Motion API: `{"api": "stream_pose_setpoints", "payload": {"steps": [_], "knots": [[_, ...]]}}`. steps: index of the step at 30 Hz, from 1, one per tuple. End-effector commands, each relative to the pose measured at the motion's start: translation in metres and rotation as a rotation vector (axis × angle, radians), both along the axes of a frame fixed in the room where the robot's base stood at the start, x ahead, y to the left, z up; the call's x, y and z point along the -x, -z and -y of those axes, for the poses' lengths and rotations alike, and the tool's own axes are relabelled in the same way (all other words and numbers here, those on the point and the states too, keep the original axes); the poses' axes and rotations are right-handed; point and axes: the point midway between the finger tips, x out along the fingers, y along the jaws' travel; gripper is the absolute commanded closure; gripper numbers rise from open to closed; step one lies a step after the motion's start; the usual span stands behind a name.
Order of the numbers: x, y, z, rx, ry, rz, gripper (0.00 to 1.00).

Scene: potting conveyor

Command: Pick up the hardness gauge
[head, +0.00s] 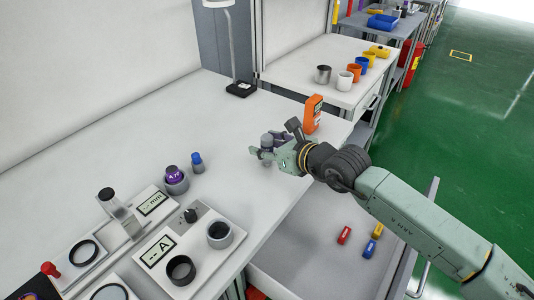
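My gripper (264,152) is low over the right part of the white bench, its pale green fingers pointing left. A small grey rounded object (267,141) shows right at the fingers; it may be the hardness gauge, but it is too small to be sure. I cannot tell whether the fingers touch it or are closed on it. An orange upright device (313,113) with a small face stands just behind my wrist, near the bench's right edge. I cannot tell which of these two is the hardness gauge.
Meters marked "mm" (152,204) and "A" (158,251), a purple-topped cup (175,181) and a blue-capped item (197,162) stand at the left front. A lamp base (242,89) stands at the back. An open drawer (315,262) holds small coloured blocks. The bench middle is clear.

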Motion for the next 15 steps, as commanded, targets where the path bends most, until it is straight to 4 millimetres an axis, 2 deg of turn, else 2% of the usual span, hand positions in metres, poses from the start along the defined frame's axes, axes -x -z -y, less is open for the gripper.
{"api": "stream_pose_setpoints", "payload": {"steps": [2,15], "knots": [[0.0001,-0.0001,0.0001,0.0,0.0,0.0,0.61],[0.0003,-0.0002,0.0001,0.0,0.0,0.0,0.91]]}}
